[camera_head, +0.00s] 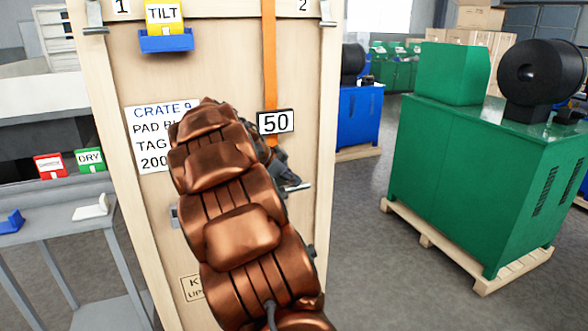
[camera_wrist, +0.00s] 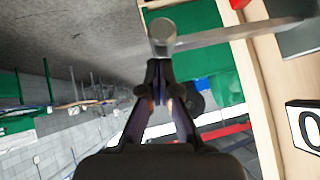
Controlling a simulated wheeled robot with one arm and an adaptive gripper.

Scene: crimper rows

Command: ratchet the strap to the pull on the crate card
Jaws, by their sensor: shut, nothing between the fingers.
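The wooden crate (camera_head: 215,75) stands upright ahead of me. Its white card (camera_head: 148,111) reads "CRATE 9", "PAD BL", "TAG" and "200"; my arm hides the rest. An orange strap (camera_head: 269,60) runs down the crate's right side to a sign reading "50" (camera_head: 276,122). A grey metal ratchet handle (camera_head: 298,187) sticks out below the sign. In the wrist view the handle (camera_wrist: 215,38) reaches from the crate, its rounded end at my fingertips. My gripper (camera_wrist: 158,68) is shut and empty; whether it touches the handle I cannot tell. My arm mostly hides the ratchet body.
A blue holder (camera_head: 166,41) with a yellow "TILT" card is on the crate's upper left. A grey table (camera_head: 60,215) with red and green "DRY" cards above it stands left. A green machine (camera_head: 470,170) on a pallet stands right, with clear floor between it and the crate.

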